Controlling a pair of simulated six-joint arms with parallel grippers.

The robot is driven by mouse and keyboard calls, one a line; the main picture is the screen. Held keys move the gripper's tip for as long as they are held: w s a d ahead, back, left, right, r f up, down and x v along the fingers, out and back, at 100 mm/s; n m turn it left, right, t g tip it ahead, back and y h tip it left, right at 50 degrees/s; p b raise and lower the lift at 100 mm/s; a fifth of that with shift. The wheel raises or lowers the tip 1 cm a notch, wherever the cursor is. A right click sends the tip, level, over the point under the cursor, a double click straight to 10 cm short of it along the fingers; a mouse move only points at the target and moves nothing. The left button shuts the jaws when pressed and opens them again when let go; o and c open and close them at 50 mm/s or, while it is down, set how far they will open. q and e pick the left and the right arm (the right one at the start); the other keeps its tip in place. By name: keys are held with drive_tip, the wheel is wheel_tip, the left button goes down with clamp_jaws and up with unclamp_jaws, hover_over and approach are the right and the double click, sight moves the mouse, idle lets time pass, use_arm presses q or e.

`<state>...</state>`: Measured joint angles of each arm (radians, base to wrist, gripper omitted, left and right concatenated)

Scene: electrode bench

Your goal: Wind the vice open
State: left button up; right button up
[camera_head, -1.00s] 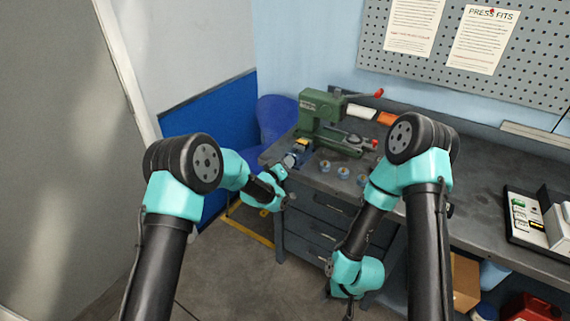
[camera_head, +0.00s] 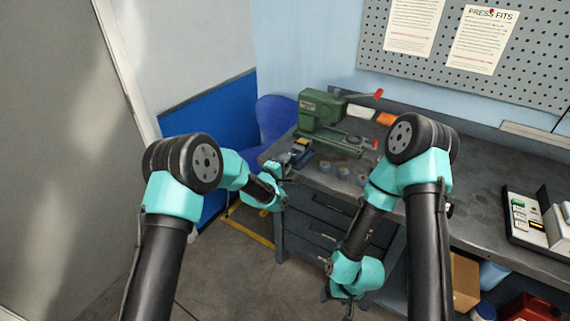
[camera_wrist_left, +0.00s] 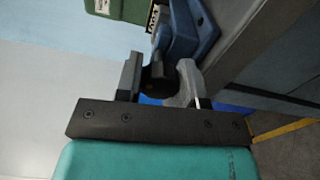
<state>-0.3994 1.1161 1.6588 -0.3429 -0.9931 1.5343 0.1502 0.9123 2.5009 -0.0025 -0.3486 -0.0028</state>
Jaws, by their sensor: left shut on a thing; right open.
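The blue vice (camera_head: 301,156) sits at the bench's near left corner, in front of the green press, with a small yellow and dark part on top. My left gripper (camera_head: 283,171) is at the vice's near left end. In the left wrist view my left gripper (camera_wrist_left: 159,83) is shut on a dark round handle piece (camera_wrist_left: 155,77) at the end of the blue vice (camera_wrist_left: 190,28). The vice's jaw gap cannot be made out. My right gripper (camera_head: 349,303) hangs low in front of the bench drawers, open and away from the vice; its fingers are small in view.
The green press (camera_head: 322,108) with its red-tipped lever stands behind the vice. Several small round cups (camera_head: 343,172) stand along the bench's front edge. A boxed instrument (camera_head: 535,218) is at the far right. The bench middle is mostly clear.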

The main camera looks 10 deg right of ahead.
use_arm(q)
drive_tip(key=shift+n, duration=1.2)
drive_tip(key=o, duration=0.9)
drive_tip(key=shift+a, duration=0.1)
drive_tip(key=v, duration=1.7)
drive_tip(key=shift+s+a, duration=0.15)
